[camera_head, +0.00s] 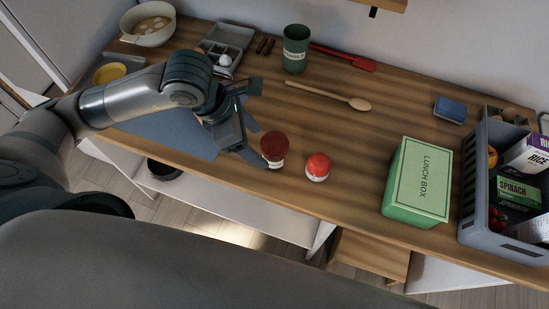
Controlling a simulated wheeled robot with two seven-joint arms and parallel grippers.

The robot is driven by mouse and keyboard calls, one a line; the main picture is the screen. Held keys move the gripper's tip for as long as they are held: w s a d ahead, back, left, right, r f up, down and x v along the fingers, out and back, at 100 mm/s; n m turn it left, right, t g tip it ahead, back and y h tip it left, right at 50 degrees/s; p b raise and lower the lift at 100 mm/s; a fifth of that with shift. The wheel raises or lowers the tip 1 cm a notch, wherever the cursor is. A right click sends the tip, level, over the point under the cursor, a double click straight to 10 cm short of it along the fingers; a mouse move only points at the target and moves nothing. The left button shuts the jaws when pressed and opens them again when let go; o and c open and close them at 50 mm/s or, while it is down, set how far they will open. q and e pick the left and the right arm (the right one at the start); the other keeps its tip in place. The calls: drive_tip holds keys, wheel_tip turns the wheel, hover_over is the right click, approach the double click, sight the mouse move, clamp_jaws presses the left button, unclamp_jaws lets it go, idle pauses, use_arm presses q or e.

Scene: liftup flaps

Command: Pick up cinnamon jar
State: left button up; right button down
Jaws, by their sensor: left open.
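Two small jars stand upright near the front edge of the wooden counter (350,130). One is a jar with a dark red-brown top (274,147) and a pale lower part. To its right stands a jar with a bright red lid (318,165) and a whitish body. I cannot read a label on either, so I cannot tell which holds cinnamon. My left gripper (257,146) is open and empty, just left of the dark-topped jar, with its fingers pointing toward it. Whether a finger touches that jar is unclear. My right gripper is out of view.
A green lunch box (420,182) and a grey crate of groceries (480,232) stand at right. A blue-grey mat (180,132) lies under my left arm.

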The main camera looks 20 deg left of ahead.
sight(262, 148)
use_arm(q)
drive_tip(key=p+x, duration=0.1)
drive_tip(key=x, duration=0.3)
drive_tip(key=shift+r, duration=0.1)
drive_tip(key=shift+d+f, duration=0.15)
drive_tip(key=shift+f, duration=0.35)
drive_tip(key=shift+w, duration=0.1)
drive_tip(key=shift+w+d+f+p, duration=0.2)
drive_tip(key=shift+f+p, duration=0.05)
drive_tip(key=shift+p, duration=0.35)
drive_tip(key=p+x, duration=0.1)
drive_tip(key=x, duration=0.1)
drive_tip(key=p+x, duration=0.1)
drive_tip(key=shift+w+d+f, duration=0.25)
drive_tip(key=shift+w, duration=0.15)
drive_tip(key=shift+f, duration=0.4)
drive_tip(key=shift+w, duration=0.1)
drive_tip(key=c, duration=1)
